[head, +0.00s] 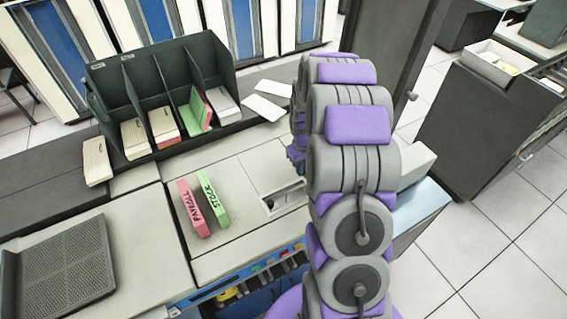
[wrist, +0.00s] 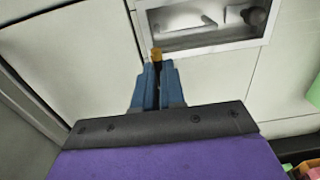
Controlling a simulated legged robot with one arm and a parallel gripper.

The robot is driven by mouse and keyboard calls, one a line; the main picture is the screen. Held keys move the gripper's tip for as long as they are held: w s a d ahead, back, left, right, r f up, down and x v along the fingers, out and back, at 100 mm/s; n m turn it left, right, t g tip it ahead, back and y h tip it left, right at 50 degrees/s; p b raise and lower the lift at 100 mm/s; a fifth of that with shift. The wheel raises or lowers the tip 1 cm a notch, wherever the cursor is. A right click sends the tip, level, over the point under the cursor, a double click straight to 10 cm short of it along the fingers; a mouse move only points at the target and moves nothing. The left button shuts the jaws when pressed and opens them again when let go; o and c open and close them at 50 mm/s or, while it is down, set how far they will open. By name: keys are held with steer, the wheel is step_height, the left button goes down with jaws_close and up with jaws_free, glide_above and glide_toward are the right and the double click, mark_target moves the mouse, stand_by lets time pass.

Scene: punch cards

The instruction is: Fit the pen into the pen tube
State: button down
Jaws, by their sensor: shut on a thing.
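My gripper (wrist: 157,68) has blue fingers and is shut on the pen (wrist: 156,54). Only a short orange-brown end of the pen and a dark bit show at the fingertips; the rest is hidden between the fingers. The fingertips appear just short of the near edge of a recessed tray (wrist: 205,48) in the wrist view. A dark round piece (wrist: 255,17) sits in the tray's right end; it may be the pen tube, but I cannot tell for sure. In the head view my arm hides the gripper, the pen and part of the recessed tray (head: 283,196).
Pink PAYROLL (head: 194,209) and green STOCK (head: 213,201) card decks lie on the pale machine top left of the tray. A dark sorter rack (head: 160,75) with cards stands behind. Loose white cards (head: 264,107) lie beside it. Bare machine top surrounds the decks.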

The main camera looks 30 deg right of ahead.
steer(key=shift+s+d+r, duration=0.15)
steer(key=shift+s, duration=0.35)
steer(key=shift+s+d+r, duration=0.1)
steer(key=shift+s+d, duration=0.05)
steer(key=shift+s, duration=0.35)
steer(key=shift+w, duration=0.1)
